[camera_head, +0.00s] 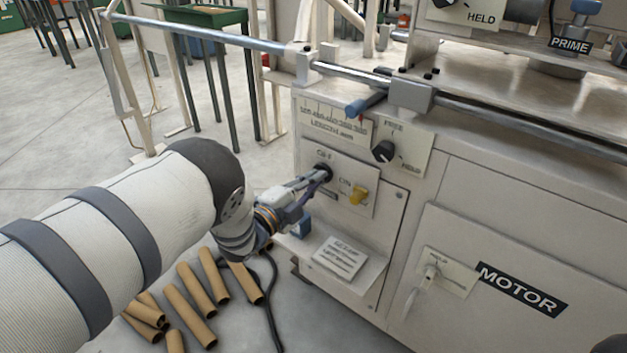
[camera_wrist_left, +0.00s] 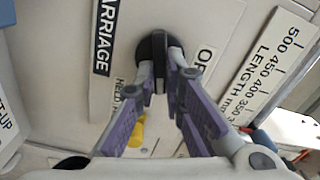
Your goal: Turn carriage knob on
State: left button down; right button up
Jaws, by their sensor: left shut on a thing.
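The carriage knob is a black round knob (camera_head: 323,172) on a pale plate on the left part of the machine's front. In the left wrist view the black knob (camera_wrist_left: 152,48) sits beside a black label reading "CARRIAGE", partly cut off. My left gripper (camera_head: 318,178) reaches it from the left, and its fingertips are shut on the knob. In the left wrist view the purple-padded fingers of the left gripper (camera_wrist_left: 160,75) meet at the knob and hide part of it. The knob's exact setting is hard to tell. My right gripper is not in view.
A black FREE/HOLD knob (camera_head: 384,151) is above right. A metal rail (camera_head: 350,75) runs above. A small shelf (camera_head: 340,262) juts out below. Cardboard tubes (camera_head: 196,288) lie on the floor.

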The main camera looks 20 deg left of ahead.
pick_arm(q)
jog(key=shift+f+m, duration=0.15)
jog(key=shift+m, duration=1.45)
jog(key=shift+a, duration=0.1)
jog(key=c, duration=1.7)
grip_release()
jog(key=v, duration=1.2)
